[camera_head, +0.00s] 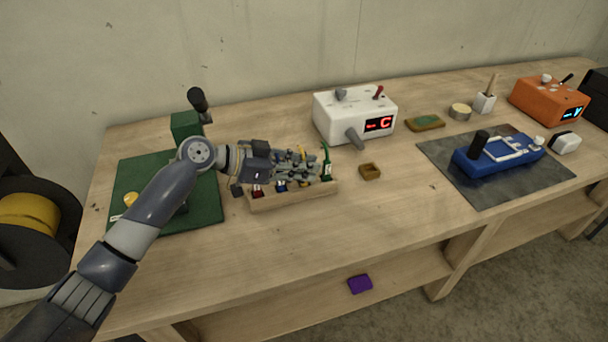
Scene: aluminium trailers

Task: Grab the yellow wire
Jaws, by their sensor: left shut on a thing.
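My left gripper (281,168) reaches in from the left over a wooden tray (293,200) of several small tools with coloured handles. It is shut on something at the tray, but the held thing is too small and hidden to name. A small yellow item (131,199), perhaps wire, lies on the green mat (203,215), apart from the gripper. A large black spool (45,253) with a yellow winding (28,213) stands at the far left, beside the bench. My right gripper is not in view.
A white box (335,122) with a red display stands behind the tray. A small wooden dish (370,172) sits right of it. A blue device (490,158) rests on a dark mat (500,192), and an orange box (548,102) stands behind. The bench front is mostly clear.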

